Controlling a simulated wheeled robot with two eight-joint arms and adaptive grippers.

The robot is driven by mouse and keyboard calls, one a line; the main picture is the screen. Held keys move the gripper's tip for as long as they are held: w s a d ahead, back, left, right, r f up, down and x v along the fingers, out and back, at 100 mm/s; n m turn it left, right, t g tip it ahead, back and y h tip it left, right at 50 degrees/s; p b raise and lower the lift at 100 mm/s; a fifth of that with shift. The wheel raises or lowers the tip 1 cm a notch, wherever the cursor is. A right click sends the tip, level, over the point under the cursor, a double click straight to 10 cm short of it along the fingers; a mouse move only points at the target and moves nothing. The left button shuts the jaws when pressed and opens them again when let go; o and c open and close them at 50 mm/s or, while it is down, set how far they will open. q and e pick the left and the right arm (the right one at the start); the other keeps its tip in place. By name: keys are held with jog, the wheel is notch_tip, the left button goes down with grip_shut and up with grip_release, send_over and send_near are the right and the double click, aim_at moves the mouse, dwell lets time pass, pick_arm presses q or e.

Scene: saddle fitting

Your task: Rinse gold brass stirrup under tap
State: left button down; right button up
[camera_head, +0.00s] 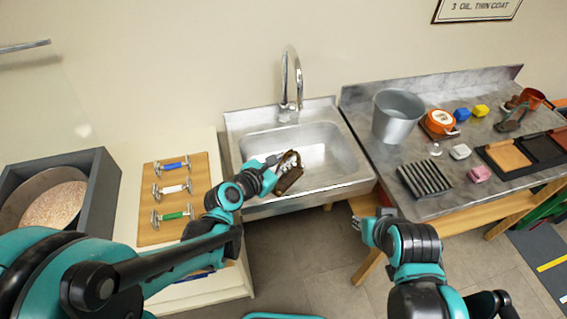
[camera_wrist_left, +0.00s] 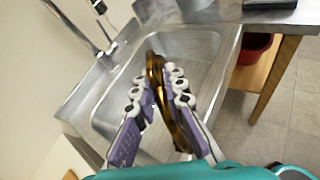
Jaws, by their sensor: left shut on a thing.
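My left gripper (camera_head: 272,170) is over the front left of the sink (camera_head: 331,185). It is shut on the gold brass stirrup (camera_head: 291,173), which shows dark brown and gold. In the left wrist view the stirrup (camera_wrist_left: 157,70) sits between the two purple-backed fingers (camera_wrist_left: 158,100). The chrome tap (camera_head: 290,85) stands at the back of the sink, beyond the stirrup and apart from it. In the left wrist view the tap (camera_wrist_left: 82,27) is at the upper left. I cannot tell whether water runs. My right gripper (camera_head: 367,222) is in front of the right counter; its fingers are too small to judge.
The right counter holds a grey bucket (camera_head: 397,115), an orange tape-measure-like item (camera_head: 439,121), a black ridged rack (camera_head: 424,180), and small coloured blocks. On the left, a wooden board (camera_head: 152,228) bears several handled tools, beside a grey box (camera_head: 97,190). The sink basin is clear.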

pick_arm(q)
jog(key=w+f+b, duration=0.2)
jog(key=w+b, duration=0.1)
jog(key=w, duration=0.9)
jog(key=shift+w+f, duration=0.3)
jog(key=shift+w, duration=0.05)
jog(key=shift+d, duration=0.1)
dwell(0.4)
jog(key=shift+d, duration=0.45)
jog(key=shift+a, duration=0.15)
jog(key=shift+a, duration=0.5)
jog(key=shift+d, duration=0.25)
jog(key=shift+d, duration=0.4)
